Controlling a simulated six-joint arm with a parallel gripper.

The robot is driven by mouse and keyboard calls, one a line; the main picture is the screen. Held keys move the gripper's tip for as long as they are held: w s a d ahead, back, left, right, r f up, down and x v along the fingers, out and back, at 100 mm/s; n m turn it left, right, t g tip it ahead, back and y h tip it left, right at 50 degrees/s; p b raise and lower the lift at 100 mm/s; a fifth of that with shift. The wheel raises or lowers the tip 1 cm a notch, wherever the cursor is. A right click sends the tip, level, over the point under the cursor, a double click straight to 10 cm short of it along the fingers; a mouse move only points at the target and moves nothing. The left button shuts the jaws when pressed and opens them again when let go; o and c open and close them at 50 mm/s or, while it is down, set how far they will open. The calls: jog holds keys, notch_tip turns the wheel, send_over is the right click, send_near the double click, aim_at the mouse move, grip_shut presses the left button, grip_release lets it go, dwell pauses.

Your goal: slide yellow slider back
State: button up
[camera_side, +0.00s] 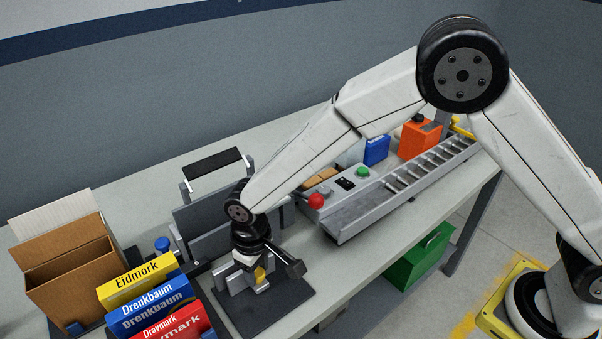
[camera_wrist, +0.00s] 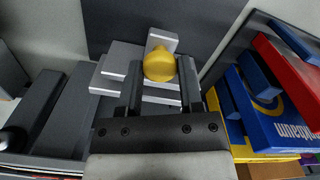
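The yellow slider's round knob (camera_wrist: 160,65) sits on a grey metal block (camera_wrist: 120,68) with light rails, on a dark base plate (camera_side: 285,312). In the side view the knob (camera_side: 260,274) is small and partly hidden by my gripper (camera_side: 256,272). The lower part of the slider is hidden behind the fingers.
Yellow (camera_side: 137,283), blue (camera_side: 150,305) and red (camera_side: 180,325) boxes stand left of the slider, with an open cardboard box (camera_side: 75,270) beyond. A grey chute (camera_side: 350,215), a red ball knob (camera_side: 316,201) and a green button (camera_side: 362,171) lie to the right.

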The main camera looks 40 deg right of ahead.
jog(key=shift+s, duration=1.7)
grip_shut()
jog(key=o, duration=0.8)
grip_release()
jog(key=shift+w+r, duration=0.1)
jog(key=shift+r, duration=0.3)
notch_tip(320, 180, up, 7)
